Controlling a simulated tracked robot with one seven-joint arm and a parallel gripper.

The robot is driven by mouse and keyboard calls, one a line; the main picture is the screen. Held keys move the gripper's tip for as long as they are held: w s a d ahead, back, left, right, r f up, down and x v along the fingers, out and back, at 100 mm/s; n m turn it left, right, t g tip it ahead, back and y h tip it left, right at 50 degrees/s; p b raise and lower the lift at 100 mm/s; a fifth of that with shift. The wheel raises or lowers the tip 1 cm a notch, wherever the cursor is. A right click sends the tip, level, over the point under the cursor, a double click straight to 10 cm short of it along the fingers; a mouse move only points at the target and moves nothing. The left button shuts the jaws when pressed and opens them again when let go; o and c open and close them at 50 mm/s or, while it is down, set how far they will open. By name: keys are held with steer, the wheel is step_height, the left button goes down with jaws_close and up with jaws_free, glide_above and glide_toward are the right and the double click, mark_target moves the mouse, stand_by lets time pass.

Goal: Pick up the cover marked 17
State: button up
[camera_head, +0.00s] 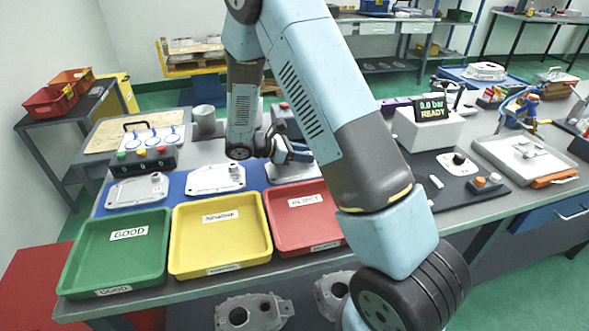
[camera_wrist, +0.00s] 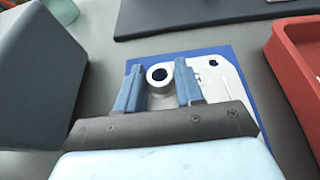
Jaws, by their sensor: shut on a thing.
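Three pale metal covers lie in a row on a blue mat (camera_head: 180,190) behind the trays: a left cover (camera_head: 130,192), a middle cover (camera_head: 213,180) and a right cover (camera_head: 285,174). My gripper (camera_head: 297,158) is at the right cover. In the wrist view my gripper (camera_wrist: 160,84) has its two blue fingers on either side of that cover's round hollow boss, shut on it. The cover's plate (camera_wrist: 222,82) shows beside the right finger, over the blue mat. I cannot read a number on any cover.
A green tray (camera_head: 77,259), a yellow tray (camera_head: 180,250) and a red tray (camera_head: 275,234) stand along the bench front. A button box (camera_head: 143,160) stands behind the left cover. A pressure display unit (camera_head: 428,127) stands to the right.

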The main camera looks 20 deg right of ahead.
jaws_close()
steer(key=shift+r, duration=0.1)
